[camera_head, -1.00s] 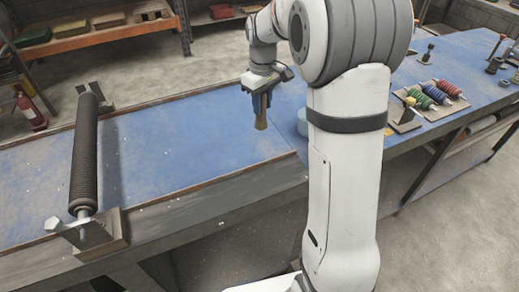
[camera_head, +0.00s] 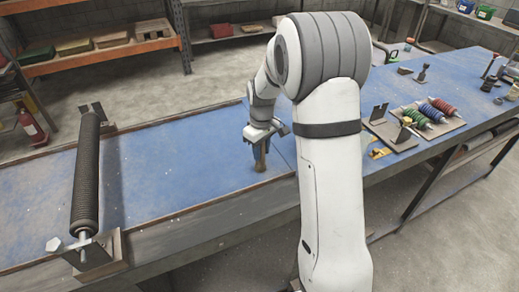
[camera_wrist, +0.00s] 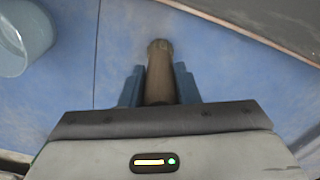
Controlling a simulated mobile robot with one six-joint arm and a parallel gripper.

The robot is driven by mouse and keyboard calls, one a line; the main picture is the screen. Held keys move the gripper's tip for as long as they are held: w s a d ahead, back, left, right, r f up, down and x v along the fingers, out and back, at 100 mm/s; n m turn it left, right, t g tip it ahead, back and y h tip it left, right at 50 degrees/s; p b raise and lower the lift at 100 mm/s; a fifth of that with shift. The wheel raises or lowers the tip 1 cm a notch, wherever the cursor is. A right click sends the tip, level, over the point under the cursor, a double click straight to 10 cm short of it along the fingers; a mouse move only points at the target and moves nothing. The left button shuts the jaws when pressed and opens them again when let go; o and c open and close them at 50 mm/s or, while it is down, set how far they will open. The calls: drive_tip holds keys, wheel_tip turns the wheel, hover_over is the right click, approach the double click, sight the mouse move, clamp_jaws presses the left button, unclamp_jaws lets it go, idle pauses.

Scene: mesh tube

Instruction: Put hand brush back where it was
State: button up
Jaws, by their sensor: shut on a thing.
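My gripper (camera_head: 258,151) is over the blue bench top, just left of my white arm column. In the wrist view its two blue fingers (camera_wrist: 160,88) are shut on a brown, rod-shaped thing, which I take to be the hand brush (camera_wrist: 160,62). The brush (camera_head: 261,163) hangs roughly upright below the fingers in the head view. I cannot tell whether its lower end touches the bench. No bristles show clearly.
The blue bench (camera_head: 190,150) is clear left of the gripper, up to a dark ribbed roller (camera_head: 87,175) on brackets. A pale blue tub (camera_wrist: 25,38) stands nearby. Right of my arm are a board of coloured spools (camera_head: 430,115) and a yellow item (camera_head: 380,153).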

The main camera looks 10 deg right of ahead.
drive_tip(key=shift+f, duration=0.2)
drive_tip(key=o, duration=1)
drive_tip(key=shift+c, duration=0.2)
drive_tip(key=shift+r, duration=0.15)
wheel_tip(320, 180, up, 12)
drive_tip(key=shift+f+b, duration=0.1)
drive_tip(key=shift+b, duration=0.6)
drive_tip(key=s+r+m+t, duration=0.1)
drive_tip(key=s+m+t, duration=0.2)
drive_tip(key=s, duration=2.3)
drive_tip(key=a+m, duration=0.1)
drive_tip(key=m, duration=0.2)
drive_tip(key=shift+s+m, duration=0.4)
drive_tip(key=shift+r, duration=0.15)
